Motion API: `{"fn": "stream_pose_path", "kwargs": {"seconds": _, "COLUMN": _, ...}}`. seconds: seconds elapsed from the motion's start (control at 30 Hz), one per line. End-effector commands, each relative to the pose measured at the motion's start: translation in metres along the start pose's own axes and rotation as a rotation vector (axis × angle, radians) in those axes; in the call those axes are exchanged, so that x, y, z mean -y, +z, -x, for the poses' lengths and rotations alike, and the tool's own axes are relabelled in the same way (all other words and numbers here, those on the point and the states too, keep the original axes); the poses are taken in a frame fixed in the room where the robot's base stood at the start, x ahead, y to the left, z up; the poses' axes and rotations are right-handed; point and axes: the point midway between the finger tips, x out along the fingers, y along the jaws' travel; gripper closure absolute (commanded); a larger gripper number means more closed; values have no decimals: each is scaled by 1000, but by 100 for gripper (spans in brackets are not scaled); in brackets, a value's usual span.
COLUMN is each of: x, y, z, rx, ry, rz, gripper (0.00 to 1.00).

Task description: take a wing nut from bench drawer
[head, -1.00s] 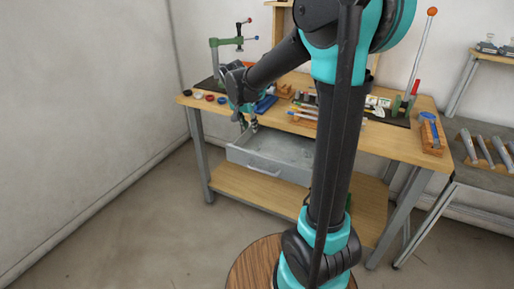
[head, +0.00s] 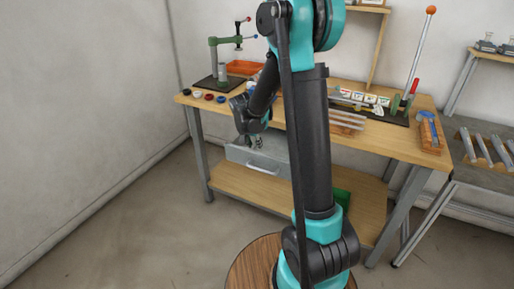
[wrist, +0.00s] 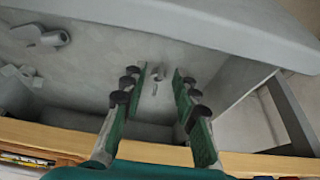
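The bench drawer (head: 258,160) is pulled out below the left part of the bench top; its grey floor and walls fill much of the wrist view (wrist: 95,75). My gripper (head: 254,142) is over the drawer and points down. In the wrist view my gripper (wrist: 159,78) is open, its two green fingers apart with nothing held. A small grey piece, perhaps a wing nut (wrist: 155,86), shows in the gap between the fingertips; its shape is too small to be sure. Whether the fingertips are level with it, I cannot tell.
Larger grey parts (wrist: 40,36) lie at the left of the drawer in the wrist view. The wooden bench edge (wrist: 60,137) runs close behind my fingers.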

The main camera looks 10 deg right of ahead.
Motion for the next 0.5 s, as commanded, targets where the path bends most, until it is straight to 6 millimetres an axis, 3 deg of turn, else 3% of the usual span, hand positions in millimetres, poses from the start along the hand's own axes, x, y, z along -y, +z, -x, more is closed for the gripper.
{"fn": "stream_pose_path", "kwargs": {"seconds": 0.33, "x": 0, "y": 0, "z": -6, "rx": 0, "ry": 0, "rz": 1, "gripper": 72}}
{"fn": "stream_pose_path", "kwargs": {"seconds": 0.5, "x": 0, "y": 0, "z": -6, "rx": 0, "ry": 0, "rz": 1, "gripper": 93}}
